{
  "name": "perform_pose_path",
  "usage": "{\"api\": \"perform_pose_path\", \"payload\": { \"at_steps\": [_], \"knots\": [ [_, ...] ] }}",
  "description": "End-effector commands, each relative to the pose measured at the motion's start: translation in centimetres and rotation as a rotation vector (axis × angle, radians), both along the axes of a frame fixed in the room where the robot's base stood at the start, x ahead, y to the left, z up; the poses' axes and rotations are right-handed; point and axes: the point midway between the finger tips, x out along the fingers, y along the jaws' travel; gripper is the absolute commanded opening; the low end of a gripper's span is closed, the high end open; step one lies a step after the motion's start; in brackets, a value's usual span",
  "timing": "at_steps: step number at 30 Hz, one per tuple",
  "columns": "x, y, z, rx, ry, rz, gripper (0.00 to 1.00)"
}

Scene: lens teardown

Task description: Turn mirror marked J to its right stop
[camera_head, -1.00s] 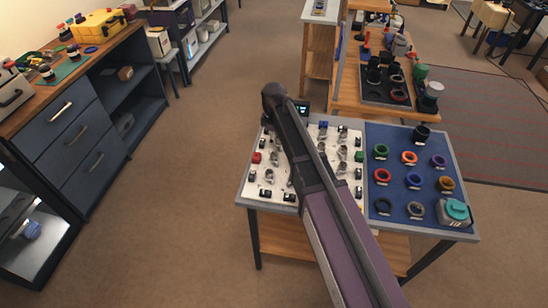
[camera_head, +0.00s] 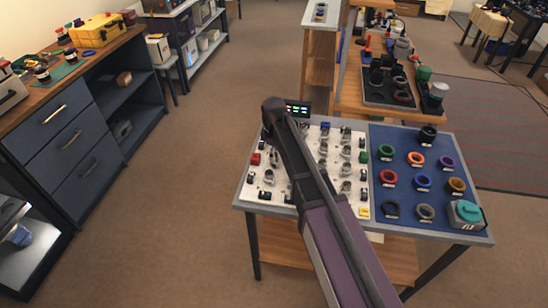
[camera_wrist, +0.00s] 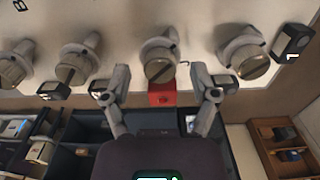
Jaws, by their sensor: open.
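In the wrist view one mirror mount (camera_wrist: 160,60) lies between the fingers of my gripper (camera_wrist: 160,71). The fingers are spread wide, one on each side of it, with gaps visible. Other mounts stand to the left (camera_wrist: 78,60) and right (camera_wrist: 245,55). Small black marker blocks sit by the mounts; the far-right one (camera_wrist: 293,40) seems to read L. I cannot make out a J.
A red block (camera_wrist: 162,94) shows between my fingers at the board's edge. A blue mat (camera_head: 404,213) with coloured rings and a teal-topped box (camera_head: 466,213) fills the table's right half.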

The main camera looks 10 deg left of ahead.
Motion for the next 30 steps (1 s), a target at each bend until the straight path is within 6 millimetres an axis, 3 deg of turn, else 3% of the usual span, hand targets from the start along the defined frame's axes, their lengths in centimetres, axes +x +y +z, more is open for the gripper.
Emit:
{"api": "perform_pose_path", "payload": {
  "at_steps": [15, 23, 30],
  "knots": [
    [0.0, 0.0, -0.54, 0.0, 0.0, 0.0, 0.76],
    [0.0, 0.0, -0.54, 0.0, 0.0, 0.0, 0.0],
    [-0.02, -0.01, -0.55, 0.0, 0.0, -0.004, 0.0]
  ]
}}
